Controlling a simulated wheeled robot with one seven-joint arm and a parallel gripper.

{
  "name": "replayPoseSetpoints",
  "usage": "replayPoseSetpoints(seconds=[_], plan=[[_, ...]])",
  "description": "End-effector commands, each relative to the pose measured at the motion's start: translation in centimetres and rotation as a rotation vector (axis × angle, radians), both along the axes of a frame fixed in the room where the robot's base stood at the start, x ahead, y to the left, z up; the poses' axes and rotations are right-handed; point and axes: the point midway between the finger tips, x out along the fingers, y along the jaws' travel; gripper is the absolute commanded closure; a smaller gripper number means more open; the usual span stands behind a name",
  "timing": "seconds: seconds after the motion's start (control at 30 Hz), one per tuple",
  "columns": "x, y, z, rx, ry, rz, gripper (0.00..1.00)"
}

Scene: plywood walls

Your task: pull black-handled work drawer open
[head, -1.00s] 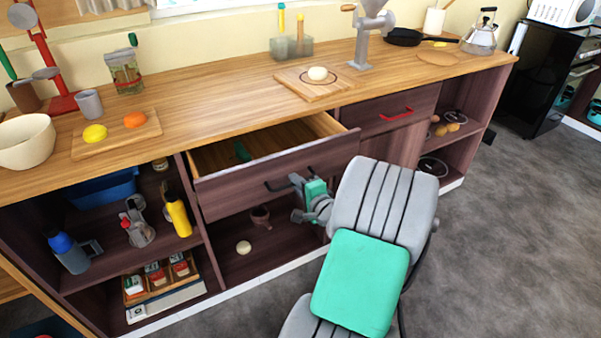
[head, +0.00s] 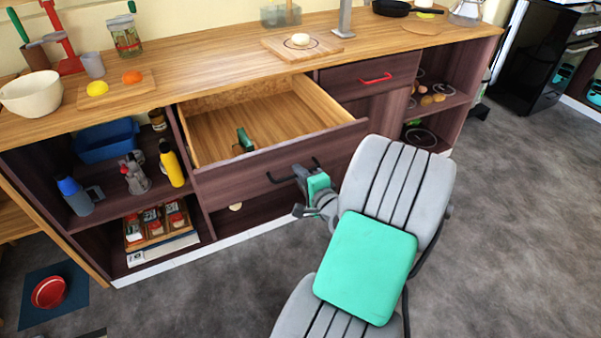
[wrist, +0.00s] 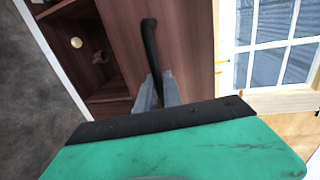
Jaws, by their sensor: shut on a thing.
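The black-handled work drawer (head: 235,186) is pulled well out from under the wooden worktop, and its pale wooden inside shows. A green and dark object (head: 244,140) lies in it. My gripper (head: 305,182) is at the drawer front, shut on the black handle (head: 284,174) near its right part. In the wrist view the handle (wrist: 149,45) runs up from between my two grey fingers (wrist: 156,92), against the dark wood front (wrist: 185,50).
A closed drawer with a red handle (head: 375,78) is to the right. Open shelves at left hold a blue bin (head: 105,142) and a yellow bottle (head: 171,165). A red bowl (head: 49,292) sits on a dark mat on the floor. The grey floor at right is clear.

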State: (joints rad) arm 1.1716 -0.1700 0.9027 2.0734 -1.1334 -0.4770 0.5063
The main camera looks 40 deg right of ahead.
Motion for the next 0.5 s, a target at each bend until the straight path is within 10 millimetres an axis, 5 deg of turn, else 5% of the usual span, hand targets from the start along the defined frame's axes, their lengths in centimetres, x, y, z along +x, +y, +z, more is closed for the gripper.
replayPoseSetpoints(seconds=[0.23,0.27,0.5], plan=[[-0.02,-0.01,-0.01,0.0,0.0,-0.001,1.0],[-0.02,-0.01,0.0,0.0,0.0,-0.001,0.87],[0.02,0.02,0.01,0.0,0.0,0.001,0.67]])
